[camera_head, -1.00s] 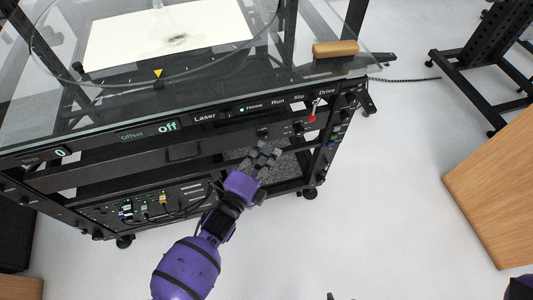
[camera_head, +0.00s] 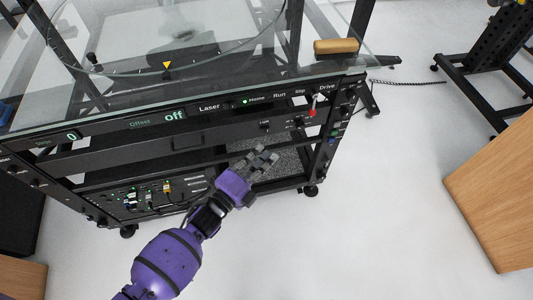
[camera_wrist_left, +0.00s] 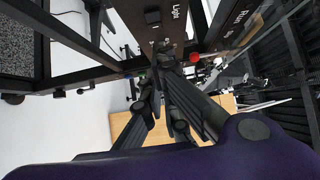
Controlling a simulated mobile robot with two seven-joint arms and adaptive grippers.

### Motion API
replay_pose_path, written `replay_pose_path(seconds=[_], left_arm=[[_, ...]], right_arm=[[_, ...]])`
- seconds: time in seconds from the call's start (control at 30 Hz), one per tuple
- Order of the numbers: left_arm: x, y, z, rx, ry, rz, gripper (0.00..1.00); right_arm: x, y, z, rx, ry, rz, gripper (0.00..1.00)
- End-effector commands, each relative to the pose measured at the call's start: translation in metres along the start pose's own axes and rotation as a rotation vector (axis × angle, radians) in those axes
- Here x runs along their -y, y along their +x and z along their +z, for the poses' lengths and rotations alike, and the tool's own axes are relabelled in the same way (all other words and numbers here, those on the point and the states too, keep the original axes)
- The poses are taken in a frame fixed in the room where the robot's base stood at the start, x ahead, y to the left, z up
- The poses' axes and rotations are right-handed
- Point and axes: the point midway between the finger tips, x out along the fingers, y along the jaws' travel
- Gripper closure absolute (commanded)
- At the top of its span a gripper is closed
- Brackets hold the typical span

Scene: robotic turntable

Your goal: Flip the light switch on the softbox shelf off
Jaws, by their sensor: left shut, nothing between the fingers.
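The light switch (camera_head: 265,128) is a small dark toggle under the word "Light" on the black front strip of the rack. Its "Light" panel also shows at the top of the left wrist view (camera_wrist_left: 165,22), where the fingers partly cover it and the toggle's position is unclear. My left gripper (camera_head: 267,155) is shut and empty, just below and in front of that strip. In the left wrist view its fingers (camera_wrist_left: 158,72) point up toward the panel; I cannot tell whether they touch it. The area seen through the glass top (camera_head: 185,30) is dim grey. My right gripper is not in view.
A red-tipped drive lever (camera_head: 313,108) stands right of the switch on the same front. Cables (camera_head: 160,193) plug into the lower rack panel. A wooden surface (camera_head: 500,195) is at right; the floor between is clear.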

Motion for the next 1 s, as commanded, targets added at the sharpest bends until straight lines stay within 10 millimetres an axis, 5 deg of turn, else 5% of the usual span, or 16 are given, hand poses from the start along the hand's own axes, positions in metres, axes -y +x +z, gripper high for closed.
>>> replay_pose_path(seconds=[0.1, 0.4, 1.0], left_arm=[[-0.002, -0.036, 0.008, 0.003, 0.003, 0.007, 1.0], [-0.001, -0.086, 0.018, 0.002, 0.001, 0.003, 1.0], [0.0, -0.095, 0.02, 0.001, 0.001, 0.002, 1.0]], right_arm=[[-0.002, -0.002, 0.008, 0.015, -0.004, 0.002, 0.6], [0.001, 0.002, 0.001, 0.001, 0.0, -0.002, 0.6], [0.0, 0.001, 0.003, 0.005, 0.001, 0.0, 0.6]])
